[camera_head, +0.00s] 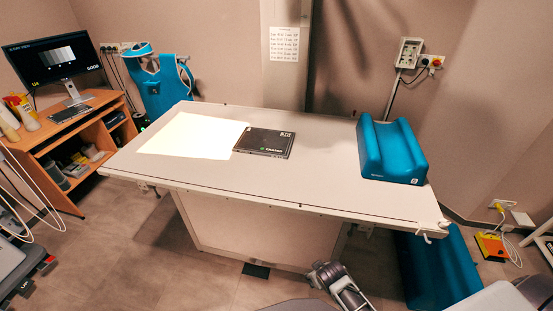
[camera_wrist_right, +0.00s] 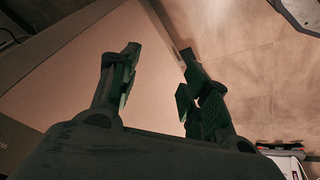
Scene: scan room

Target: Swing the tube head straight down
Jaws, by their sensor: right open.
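The tube head cannot be made out in either view. A pale upright column (camera_head: 283,70) with a printed sheet stands behind the table, cut off by the top edge. A bright, slanted four-sided patch (camera_head: 190,136) lies on the left half of the white table (camera_head: 330,182); I cannot tell if it is light or a sheet. My right gripper (camera_head: 338,284) is low in front of the table, at the bottom of the head view. In the right wrist view its two dark fingers (camera_wrist_right: 158,78) are apart with nothing between them. My left gripper is not in view.
A black flat panel (camera_head: 264,142) and a blue trough-shaped cushion (camera_head: 391,149) lie on the table. A wooden desk (camera_head: 85,140) with a monitor (camera_head: 53,55) is at left. A blue block (camera_head: 440,268) stands on the floor below the table's right end. An orange box (camera_head: 491,246) sits by the wall.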

